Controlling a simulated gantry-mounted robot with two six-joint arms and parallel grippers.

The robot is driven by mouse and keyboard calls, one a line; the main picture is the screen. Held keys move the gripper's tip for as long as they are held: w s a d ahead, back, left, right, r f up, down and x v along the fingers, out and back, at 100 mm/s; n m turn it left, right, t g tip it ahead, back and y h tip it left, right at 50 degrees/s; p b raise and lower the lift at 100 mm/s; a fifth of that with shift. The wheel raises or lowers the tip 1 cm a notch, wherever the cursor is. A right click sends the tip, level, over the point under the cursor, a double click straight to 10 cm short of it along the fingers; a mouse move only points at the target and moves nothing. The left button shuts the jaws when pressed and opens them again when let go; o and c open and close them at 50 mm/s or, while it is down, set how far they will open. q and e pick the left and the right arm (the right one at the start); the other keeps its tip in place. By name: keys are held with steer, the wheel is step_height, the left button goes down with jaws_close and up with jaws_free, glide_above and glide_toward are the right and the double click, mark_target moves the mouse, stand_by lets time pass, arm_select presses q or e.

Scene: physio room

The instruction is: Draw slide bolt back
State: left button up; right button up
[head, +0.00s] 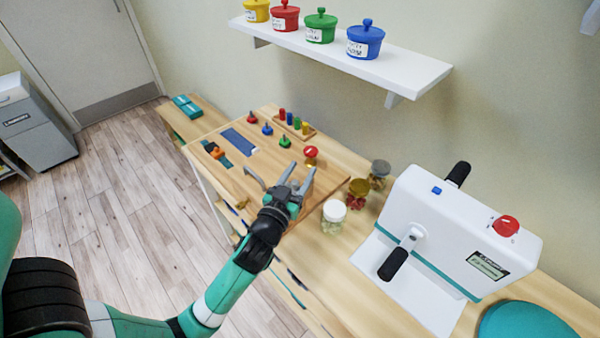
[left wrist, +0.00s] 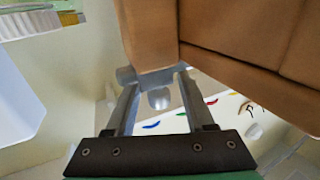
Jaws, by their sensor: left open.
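My left gripper (head: 288,172) is over the near right part of the wooden activity board (head: 217,130), its fingers spread. In the left wrist view the open fingers (left wrist: 159,82) stand on either side of a grey metal piece with a rounded knob (left wrist: 159,99), which looks like the slide bolt. The knob appears between the fingers; I cannot tell whether either finger touches it. The brown wood (left wrist: 150,35) is close above the fingers in that view. In the head view my gripper hides most of the bolt area. My right gripper is not in view.
On the board are coloured knobs, a blue panel (head: 240,141) and a peg rack (head: 293,124). Jars, including a white-lidded one (head: 333,216), stand just right of it. A white hand-crank machine (head: 450,235) is farther right. A shelf with lidded pots (head: 345,53) hangs above.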

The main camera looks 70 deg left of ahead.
arm_select(q)
jaws_close()
stand_by(1.4)
